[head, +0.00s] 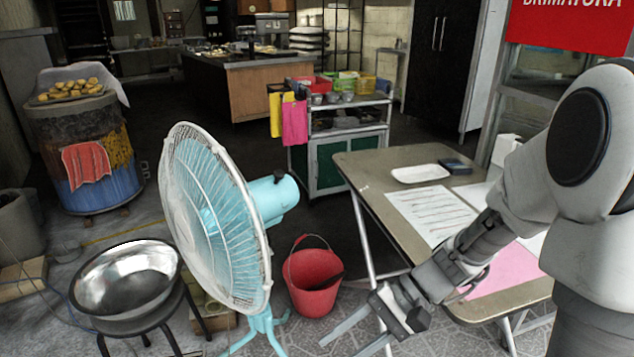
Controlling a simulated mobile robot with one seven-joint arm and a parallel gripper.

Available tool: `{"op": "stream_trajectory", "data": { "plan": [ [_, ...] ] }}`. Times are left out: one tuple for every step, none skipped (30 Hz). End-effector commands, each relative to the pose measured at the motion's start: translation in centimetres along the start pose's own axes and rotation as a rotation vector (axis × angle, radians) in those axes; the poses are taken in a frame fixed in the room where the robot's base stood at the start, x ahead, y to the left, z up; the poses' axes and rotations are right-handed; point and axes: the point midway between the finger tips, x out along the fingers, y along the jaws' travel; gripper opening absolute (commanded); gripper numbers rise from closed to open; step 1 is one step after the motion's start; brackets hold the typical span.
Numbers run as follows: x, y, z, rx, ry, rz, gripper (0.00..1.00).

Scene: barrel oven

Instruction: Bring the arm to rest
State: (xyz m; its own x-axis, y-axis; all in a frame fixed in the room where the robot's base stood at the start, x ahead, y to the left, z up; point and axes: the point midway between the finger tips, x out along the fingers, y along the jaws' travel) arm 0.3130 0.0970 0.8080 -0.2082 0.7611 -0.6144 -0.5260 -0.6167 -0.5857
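My arm comes in from the right side of the head view and reaches down and left past the front of the folding table (375,165). My gripper (344,347) points down and left, in front of the table's left legs. Its two fingers are apart, with nothing seen between them. The fingertips are near the bottom edge of the view, over the tiled floor. My forearm and wrist cover part of the table top and the pink sheet (510,270).
A blue standing fan (215,215) and a red bucket (314,280) stand left of my gripper. A metal bowl (125,280) sits on a stand farther left. The table bears papers (432,212) and a white tray (420,173). A barrel oven (85,140) and green trolley (330,160) stand behind.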

Motion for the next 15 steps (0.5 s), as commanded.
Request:
{"op": "stream_trajectory", "data": {
  "plan": [
    [-0.5,0.0,0.8,-0.038,0.036,0.053,0.48],
    [-0.8,0.1,1.1,-0.058,0.056,0.084,0.48],
    [-1.2,0.3,1.7,-0.083,0.083,0.124,0.48],
    [-1.6,0.5,2.0,-0.101,0.105,0.153,0.48],
    [-1.9,0.6,2.4,-0.121,0.127,0.182,0.48],
    [-2.4,0.7,2.8,-0.147,0.156,0.219,0.48],
    [-2.7,0.8,3.1,-0.166,0.179,0.247,0.48],
    [-3.1,0.9,3.5,-0.185,0.203,0.275,0.48],
    [-3.6,1.1,3.9,-0.211,0.235,0.309,0.48],
    [-4.1,1.2,4.2,-0.231,0.261,0.334,0.48],
    [-4.5,1.2,4.5,-0.249,0.287,0.358,0.48],
    [-5.0,1.3,4.9,-0.275,0.32,0.389,0.48],
    [-5.5,1.4,5.2,-0.295,0.346,0.413,0.48],
    [-5.9,1.5,5.5,-0.313,0.375,0.435,0.48],
    [-6.5,1.5,5.9,-0.339,0.41,0.463,0.48]
  ]
}}
